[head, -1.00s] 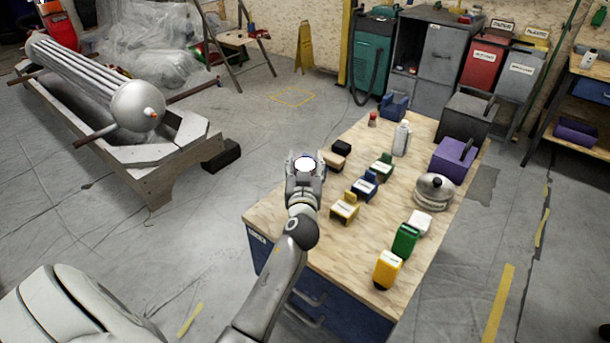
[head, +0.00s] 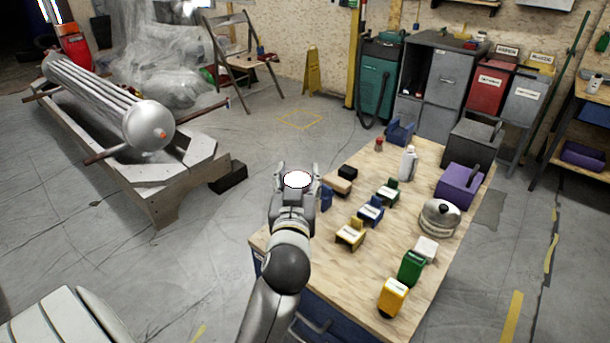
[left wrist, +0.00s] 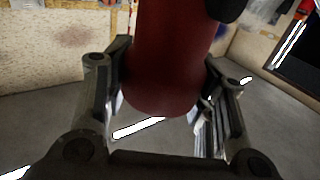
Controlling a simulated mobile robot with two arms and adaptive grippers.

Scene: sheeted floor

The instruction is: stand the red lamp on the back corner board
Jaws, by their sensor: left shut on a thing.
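My left gripper (head: 297,176) is shut on a red, rounded cylinder, the red lamp (left wrist: 170,60), which fills the middle of the left wrist view between the two fingers. In the head view the lamp shows only as a glowing white disc (head: 298,180) at the fingertips. It is held beside the left edge of the workbench, in front of open floor. My right gripper is not in view.
A wooden cradle with a silver cylinder (head: 105,105) stands left. A yellow floor sign (head: 312,70) stands behind. Floor between is clear.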

